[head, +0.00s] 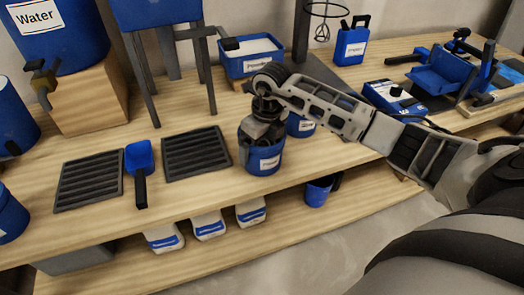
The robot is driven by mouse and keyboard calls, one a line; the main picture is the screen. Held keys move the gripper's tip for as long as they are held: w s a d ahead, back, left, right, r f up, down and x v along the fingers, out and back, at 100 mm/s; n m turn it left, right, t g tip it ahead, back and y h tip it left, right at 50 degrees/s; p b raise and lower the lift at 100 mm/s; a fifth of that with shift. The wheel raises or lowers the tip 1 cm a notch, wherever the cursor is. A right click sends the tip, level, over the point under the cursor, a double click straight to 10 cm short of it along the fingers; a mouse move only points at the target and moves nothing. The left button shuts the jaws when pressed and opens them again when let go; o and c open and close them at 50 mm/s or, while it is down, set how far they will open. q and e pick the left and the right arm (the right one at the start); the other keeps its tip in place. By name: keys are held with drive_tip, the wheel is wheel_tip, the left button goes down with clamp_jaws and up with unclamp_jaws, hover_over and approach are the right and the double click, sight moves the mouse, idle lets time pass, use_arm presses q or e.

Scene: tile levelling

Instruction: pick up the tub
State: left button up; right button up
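A small round blue tub (264,158) with a white label stands upright near the front edge of the wooden bench top. My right gripper (262,132) comes in from the right and points down at the tub's top. Its fingers overlap the rim and hide much of the opening. I cannot tell whether they grip the wall or only sit at it. A second blue container (300,126) with a label stands just behind, partly hidden by my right arm. My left gripper is not in view.
Left of the tub lie a dark slatted mat (196,152), a blue scoop (140,160) and another slatted mat (89,180). A blue box of powder (250,57) stands behind. White and blue packs (208,226) and a blue bucket (318,192) are on the lower shelf.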

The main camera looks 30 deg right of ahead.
drive_tip(key=shift+f, duration=0.2)
drive_tip(key=c, duration=1.1)
drive_tip(key=shift+w+r, duration=0.15)
drive_tip(key=shift+c, duration=1.1)
drive_tip(key=shift+r, duration=0.1)
